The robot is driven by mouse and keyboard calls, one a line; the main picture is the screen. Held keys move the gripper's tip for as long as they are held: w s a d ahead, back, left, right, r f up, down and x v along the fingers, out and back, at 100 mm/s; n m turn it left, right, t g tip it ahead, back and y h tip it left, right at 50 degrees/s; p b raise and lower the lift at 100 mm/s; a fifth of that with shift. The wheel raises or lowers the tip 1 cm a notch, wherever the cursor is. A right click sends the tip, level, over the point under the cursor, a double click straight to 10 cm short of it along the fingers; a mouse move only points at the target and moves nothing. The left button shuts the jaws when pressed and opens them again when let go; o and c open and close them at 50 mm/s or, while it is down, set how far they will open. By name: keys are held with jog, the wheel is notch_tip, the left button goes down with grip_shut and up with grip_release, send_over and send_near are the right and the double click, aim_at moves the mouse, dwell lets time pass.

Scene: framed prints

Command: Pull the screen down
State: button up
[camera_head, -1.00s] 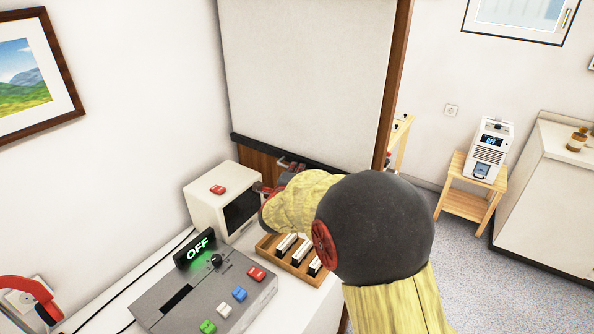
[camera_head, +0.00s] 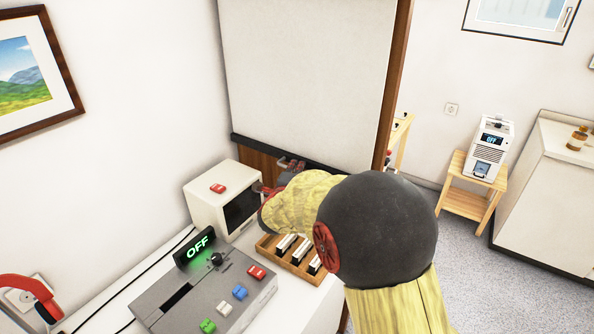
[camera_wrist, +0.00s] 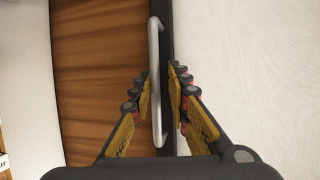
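The white pull-down screen (camera_head: 310,70) hangs at the back in the head view, with a dark bar (camera_head: 245,143) along its bottom edge. Brown wood shows below the bar. In the wrist view the view is turned, with the screen (camera_wrist: 255,60) on the right. A pale grey bar handle (camera_wrist: 155,50) runs along the dark bottom bar. My gripper (camera_wrist: 160,72) has its two fingers on either side of the handle, close to it. I cannot tell whether both touch it. In the head view my arm hides most of the gripper and handle.
A small white monitor box (camera_head: 212,190) with a red button and a grey control panel (camera_head: 160,308) with coloured switches stand left of my arm. A sign (camera_head: 195,248) reads OFF. A wooden rack (camera_head: 271,252) is close below my arm. Open floor (camera_head: 490,285) lies right.

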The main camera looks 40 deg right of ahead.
jog(key=v, duration=1.1)
jog(key=shift+s+a, duration=0.2)
